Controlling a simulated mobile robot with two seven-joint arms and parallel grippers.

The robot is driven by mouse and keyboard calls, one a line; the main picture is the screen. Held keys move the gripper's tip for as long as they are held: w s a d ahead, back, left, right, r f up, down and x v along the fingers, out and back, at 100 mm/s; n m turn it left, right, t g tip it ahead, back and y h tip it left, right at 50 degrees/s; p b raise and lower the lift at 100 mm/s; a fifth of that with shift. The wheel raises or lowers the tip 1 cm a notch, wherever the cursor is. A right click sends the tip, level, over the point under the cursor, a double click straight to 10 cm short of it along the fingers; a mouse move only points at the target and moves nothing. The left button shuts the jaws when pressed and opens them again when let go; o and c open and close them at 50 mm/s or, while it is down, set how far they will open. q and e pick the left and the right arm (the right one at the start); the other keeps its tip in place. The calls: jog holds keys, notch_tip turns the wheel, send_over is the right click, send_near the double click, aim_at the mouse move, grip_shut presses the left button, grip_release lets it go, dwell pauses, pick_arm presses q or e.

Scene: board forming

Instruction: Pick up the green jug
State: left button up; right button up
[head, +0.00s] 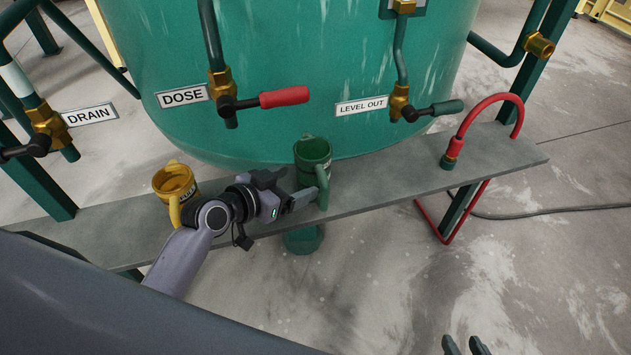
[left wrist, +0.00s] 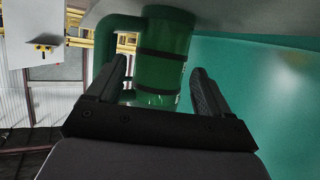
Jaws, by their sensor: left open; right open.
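The green jug (head: 313,152) stands upright on the grey shelf in front of the green tank, its handle towards the front right in the head view. My left gripper (head: 295,183) is open just left of and in front of the jug. One finger overlaps the handle area in that view. In the left wrist view the jug (left wrist: 163,42) appears between the two open fingers, with its handle at the left; I cannot tell if they touch it. My right gripper (head: 466,346) shows only its fingertips at the bottom edge, apart and empty.
A yellow jug (head: 174,180) stands on the shelf (head: 410,175) just left of my left gripper. A red hose (head: 490,103) arches at the shelf's right end. Valves with a red handle (head: 284,97) and a green handle (head: 446,107) hang above. A green round object (head: 303,241) is below the shelf.

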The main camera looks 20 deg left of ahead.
aim_at(301, 179)
pick_arm(q)
jog(key=shift+b+x, duration=0.5)
jog(key=shift+x, duration=2.5)
jog(key=shift+a, duration=0.1)
jog(key=c, duration=0.8)
